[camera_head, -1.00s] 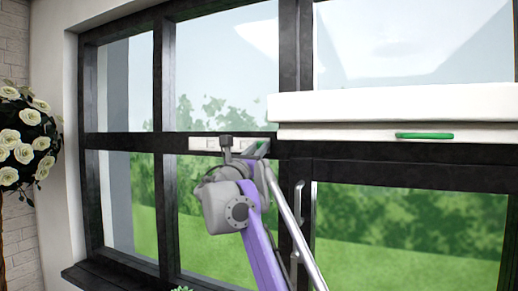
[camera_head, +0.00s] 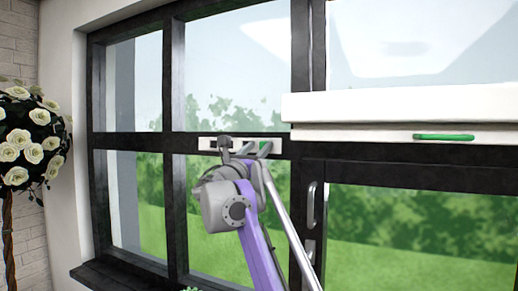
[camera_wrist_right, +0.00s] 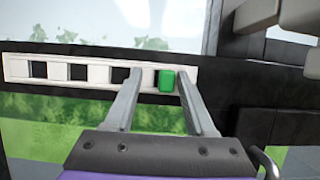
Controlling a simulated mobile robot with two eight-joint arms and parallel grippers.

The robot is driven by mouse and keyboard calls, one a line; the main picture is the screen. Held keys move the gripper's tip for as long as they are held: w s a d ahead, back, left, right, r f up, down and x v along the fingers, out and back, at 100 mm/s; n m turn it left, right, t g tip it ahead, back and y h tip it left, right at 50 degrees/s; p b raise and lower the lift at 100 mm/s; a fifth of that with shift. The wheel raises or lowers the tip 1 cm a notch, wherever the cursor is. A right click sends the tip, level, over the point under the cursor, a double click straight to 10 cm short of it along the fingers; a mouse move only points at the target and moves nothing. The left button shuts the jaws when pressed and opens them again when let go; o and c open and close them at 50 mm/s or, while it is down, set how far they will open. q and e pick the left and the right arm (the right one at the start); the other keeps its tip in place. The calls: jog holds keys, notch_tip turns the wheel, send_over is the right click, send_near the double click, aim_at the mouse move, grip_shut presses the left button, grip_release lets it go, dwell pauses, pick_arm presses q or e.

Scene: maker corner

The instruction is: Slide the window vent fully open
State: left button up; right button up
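The window vent (camera_head: 204,143) is a white strip on the dark middle bar of the window. In the right wrist view the vent (camera_wrist_right: 55,71) shows several dark slots and a green knob (camera_wrist_right: 166,80) near its right end. My right gripper (camera_wrist_right: 160,72) is open, with one finger on each side of the knob. The right finger is close beside the knob; I cannot tell if it touches. A clear gap lies between the left finger and the knob. In the head view my right gripper (camera_head: 245,148) covers part of the vent. My left gripper is not in view.
A white box-like cover (camera_head: 400,105) with a green handle (camera_head: 443,137) juts out right of the vent. A metal window handle (camera_head: 311,205) is below it. A white-rose topiary (camera_head: 30,140) stands at the left. The window sill (camera_head: 100,275) runs along the bottom left.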

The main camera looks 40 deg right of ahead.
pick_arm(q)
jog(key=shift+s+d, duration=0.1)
pick_arm(e)
jog(key=shift+s+d, duration=0.15)
jog(key=shift+s+a+f, duration=0.1)
jog(key=shift+a+f, duration=0.1)
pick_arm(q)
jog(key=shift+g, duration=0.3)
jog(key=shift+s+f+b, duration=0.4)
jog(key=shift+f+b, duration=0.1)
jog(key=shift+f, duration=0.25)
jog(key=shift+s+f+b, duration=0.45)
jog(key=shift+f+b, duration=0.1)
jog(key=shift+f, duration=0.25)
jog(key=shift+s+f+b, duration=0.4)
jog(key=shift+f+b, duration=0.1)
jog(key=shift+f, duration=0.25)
pick_arm(e)
jog(key=v, duration=1)
jog(key=shift+a, duration=0.25)
